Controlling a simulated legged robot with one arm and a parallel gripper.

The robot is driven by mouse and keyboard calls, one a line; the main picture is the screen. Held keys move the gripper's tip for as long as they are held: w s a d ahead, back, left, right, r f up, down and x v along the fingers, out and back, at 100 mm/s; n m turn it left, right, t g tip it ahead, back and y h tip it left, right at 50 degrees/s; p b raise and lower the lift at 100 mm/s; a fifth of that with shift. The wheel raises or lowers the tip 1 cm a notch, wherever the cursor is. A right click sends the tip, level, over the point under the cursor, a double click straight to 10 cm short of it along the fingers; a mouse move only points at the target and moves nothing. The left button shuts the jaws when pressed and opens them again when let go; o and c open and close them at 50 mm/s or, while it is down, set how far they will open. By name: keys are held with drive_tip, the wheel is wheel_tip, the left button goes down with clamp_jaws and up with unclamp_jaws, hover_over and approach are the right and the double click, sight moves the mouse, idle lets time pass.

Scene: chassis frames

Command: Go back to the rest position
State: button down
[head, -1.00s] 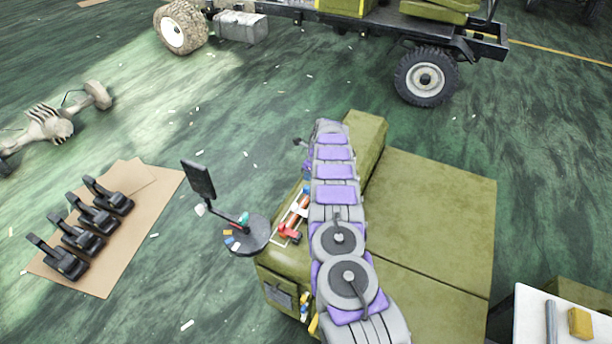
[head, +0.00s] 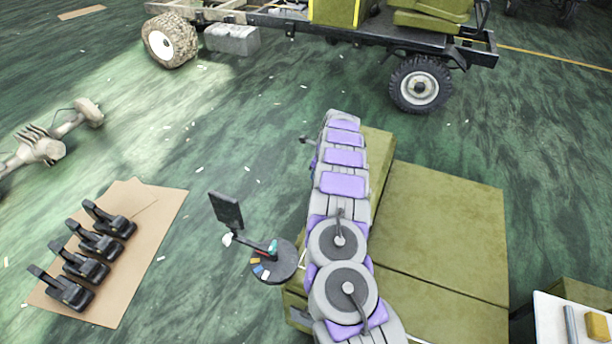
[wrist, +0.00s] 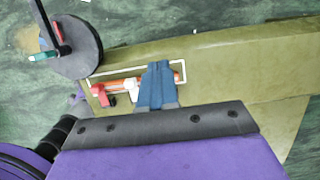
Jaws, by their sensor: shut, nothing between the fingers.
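My gripper (wrist: 160,68) shows in the wrist view as two blue fingers pressed together, shut and empty. Behind its tips lies an orange and red tool (wrist: 103,90) inside a white outline on an olive box (wrist: 225,57). The fingers cover part of the tool; I cannot tell how far apart they are. In the head view my grey and purple arm reaches forward over the olive box (head: 440,230), and my gripper is hidden there. The tool is hidden behind my arm in that view.
A round dark stand (head: 272,262) with an upright panel is left of my arm, close to the box. Black pedal-like parts (head: 98,243) lie on cardboard at left. A wheeled chassis (head: 420,85) stands at the back. A white-topped table (head: 548,318) is at lower right.

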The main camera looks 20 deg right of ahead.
drive_tip(key=shift+a+r, duration=0.15)
drive_tip(key=shift+a, duration=0.6)
drive_tip(key=s+a+r+n+g+y+b, duration=0.15)
drive_tip(key=s+a+r+n+b, duration=0.45)
drive_tip(key=s+a+r+n, duration=1.05)
drive_tip(key=s+a+r+n+g+h+b, duration=0.1)
drive_tip(key=s+a+n+b, duration=0.15)
drive_tip(key=s, duration=0.65)
drive_tip(key=s+a+r+n+g+h+b, duration=0.1)
drive_tip(key=s+a+r+n, duration=0.15)
drive_tip(key=s, duration=0.75)
drive_tip(key=s+d+f+n+h+b, duration=0.1)
drive_tip(key=s+f+n, duration=0.1)
drive_tip(key=s, duration=0.7)
drive_tip(key=s+d+f+n+b, duration=0.1)
drive_tip(key=s+f+n+b, duration=0.1)
drive_tip(key=s, duration=0.7)
drive_tip(key=shift+s+d+f+n+h, duration=0.3)
drive_tip(key=shift+s+f+n+h, duration=0.1)
drive_tip(key=shift+f+n, duration=0.35)
